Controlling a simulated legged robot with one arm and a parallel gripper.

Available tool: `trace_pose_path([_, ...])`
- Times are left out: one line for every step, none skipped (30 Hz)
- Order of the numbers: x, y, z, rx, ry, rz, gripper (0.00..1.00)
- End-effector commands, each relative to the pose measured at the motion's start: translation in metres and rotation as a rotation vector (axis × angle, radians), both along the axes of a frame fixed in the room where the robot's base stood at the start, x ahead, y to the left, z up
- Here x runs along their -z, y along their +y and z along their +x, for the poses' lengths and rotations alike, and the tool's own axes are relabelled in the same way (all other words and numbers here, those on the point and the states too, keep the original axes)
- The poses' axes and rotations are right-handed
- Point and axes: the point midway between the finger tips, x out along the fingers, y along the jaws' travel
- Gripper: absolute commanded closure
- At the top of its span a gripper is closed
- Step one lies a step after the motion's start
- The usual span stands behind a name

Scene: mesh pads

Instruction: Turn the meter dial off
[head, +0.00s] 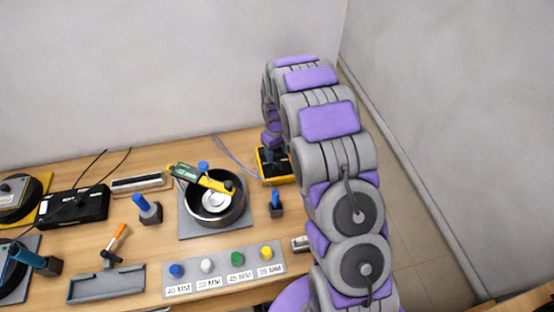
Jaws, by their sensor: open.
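The meter (264,172) is a yellow-edged box with a dark face at the back right of the table. My arm partly covers it, and its dial cannot be made out. My gripper (272,154) points down at the end of my arm, over the meter's far part. It is open, but its fingertips are small and dark against the meter's face. I cannot tell whether they touch the dial.
A dark round pot (238,210) stands on a grey pad left of the meter, with a yellow tool (215,184) across it. A small blue-topped holder (276,203) stands in front of the meter. A grey panel with coloured knobs (222,279) lies at the front edge.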

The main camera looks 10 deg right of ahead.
Motion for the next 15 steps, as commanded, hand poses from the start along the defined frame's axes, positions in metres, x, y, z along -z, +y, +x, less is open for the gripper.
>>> trace_pose_path([-0.013, 0.0, 0.001, 0.0, -0.004, 0.0, 0.39])
trace_pose_path([-0.02, 0.0, 0.001, 0.0, -0.003, 0.0, 0.39])
trace_pose_path([-0.03, 0.0, 0.001, 0.0, -0.003, 0.0, 0.39])
trace_pose_path([-0.037, 0.001, 0.002, 0.0, -0.004, 0.0, 0.39])
trace_pose_path([-0.044, 0.001, 0.002, -0.001, -0.006, 0.001, 0.39])
trace_pose_path([-0.052, 0.001, 0.002, -0.001, -0.008, 0.0, 0.39])
trace_pose_path([-0.058, 0.001, 0.002, -0.001, -0.006, 0.001, 0.39])
trace_pose_path([-0.063, 0.001, 0.002, -0.001, -0.004, 0.0, 0.39])
trace_pose_path([-0.07, 0.001, 0.002, -0.001, -0.002, 0.0, 0.39])
trace_pose_path([-0.075, 0.001, 0.002, -0.001, -0.002, 0.0, 0.39])
trace_pose_path([-0.08, 0.001, 0.002, -0.001, -0.002, 0.0, 0.39])
trace_pose_path([-0.085, 0.001, 0.002, -0.001, -0.003, -0.001, 0.39])
trace_pose_path([-0.089, 0.001, 0.002, -0.001, -0.002, 0.0, 0.39])
trace_pose_path([-0.092, 0.001, 0.002, -0.001, -0.001, -0.001, 0.39])
trace_pose_path([-0.095, 0.001, 0.001, -0.001, 0.0, -0.001, 0.39])
